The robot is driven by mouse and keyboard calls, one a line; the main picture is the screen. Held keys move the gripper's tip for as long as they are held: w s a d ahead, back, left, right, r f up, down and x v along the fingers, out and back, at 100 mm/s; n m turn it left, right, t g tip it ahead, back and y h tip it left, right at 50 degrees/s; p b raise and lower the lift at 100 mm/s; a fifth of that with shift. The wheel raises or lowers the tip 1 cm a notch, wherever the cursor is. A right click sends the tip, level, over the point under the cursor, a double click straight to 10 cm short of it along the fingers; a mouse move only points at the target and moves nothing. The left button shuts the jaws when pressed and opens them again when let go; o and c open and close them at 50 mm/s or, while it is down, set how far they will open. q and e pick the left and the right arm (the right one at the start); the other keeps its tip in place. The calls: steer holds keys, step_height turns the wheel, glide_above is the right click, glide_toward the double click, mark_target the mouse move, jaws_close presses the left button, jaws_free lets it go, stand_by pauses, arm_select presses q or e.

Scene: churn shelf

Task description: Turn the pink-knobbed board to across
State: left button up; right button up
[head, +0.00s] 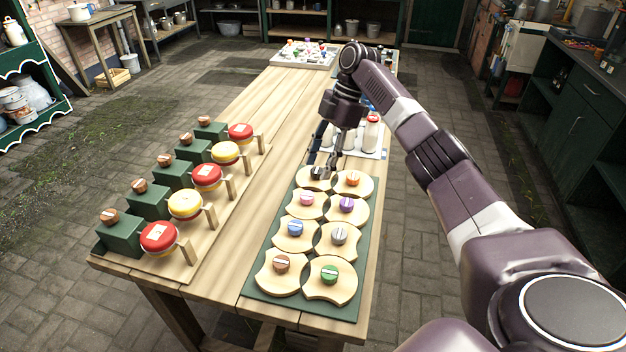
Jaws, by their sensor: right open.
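The pink-knobbed board (296,210) is a pale wooden piece with concave cut-outs, in the left column of the green panel (256,278), second row from the far end. Its pink knob (306,199) carries a pale stripe; its exact angle is too small to tell. My right gripper (323,168) is open, pointing down at the far-left board with a dark knob, just beyond the pink-knobbed one. Its fingers partly hide that far board. It appears apart from the pink knob. My left gripper is out of view.
Similar boards with orange (352,179), purple (347,204), blue (295,228), grey, brown and green knobs sit close around. White bottles (371,133) stand on a tray behind. A rack of red and yellow round pieces (159,237) fills the table's left side.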

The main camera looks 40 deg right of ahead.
steer(key=shift+v, duration=1.75)
